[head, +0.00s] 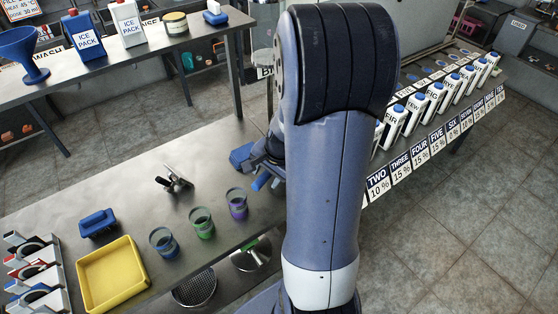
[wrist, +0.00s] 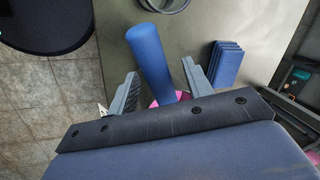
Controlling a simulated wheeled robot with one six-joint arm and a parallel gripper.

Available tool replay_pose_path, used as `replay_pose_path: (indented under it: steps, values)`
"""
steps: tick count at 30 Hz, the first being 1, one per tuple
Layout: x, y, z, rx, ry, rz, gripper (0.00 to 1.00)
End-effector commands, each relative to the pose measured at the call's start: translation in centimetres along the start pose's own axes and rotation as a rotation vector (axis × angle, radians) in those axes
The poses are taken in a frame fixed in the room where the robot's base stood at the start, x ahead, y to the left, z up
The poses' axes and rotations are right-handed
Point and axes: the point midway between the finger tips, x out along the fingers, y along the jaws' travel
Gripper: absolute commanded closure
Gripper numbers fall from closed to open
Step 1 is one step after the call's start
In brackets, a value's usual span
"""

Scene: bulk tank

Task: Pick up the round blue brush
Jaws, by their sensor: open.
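A blue cylinder (wrist: 149,52), which looks like the round blue brush, shows in the wrist view. Its lower end reaches between the two fingers of my gripper (wrist: 160,90). The fingers are spread apart, with a visible gap on each side of it. A pink patch (wrist: 165,97) shows at its lower end, partly hidden by my gripper. In the head view a small part of the blue cylinder (head: 262,181) shows beside my arm, on the near bench. My arm hides most of my gripper there.
A stack of blue pads (wrist: 226,63) lies right of the cylinder in the wrist view. Purple (head: 237,204), green (head: 202,223) and blue (head: 164,242) cups stand along the bench's front. A yellow tray (head: 78,272) and a blue block-shaped brush (head: 97,223) are at left.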

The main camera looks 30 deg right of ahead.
Motion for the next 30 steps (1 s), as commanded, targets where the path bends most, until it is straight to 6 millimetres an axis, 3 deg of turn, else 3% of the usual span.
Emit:
replay_pose_path:
  steps: [2,19,26,30]
  values:
    - [0.0,0.0,0.0,0.000,0.000,0.000,0.54]
    - [-0.1,0.0,0.0,0.001,0.000,0.000,1.00]
    - [-0.1,-0.1,0.0,0.000,0.000,-0.001,1.00]
    - [-1.2,-0.5,-0.1,0.000,0.002,-0.004,1.00]
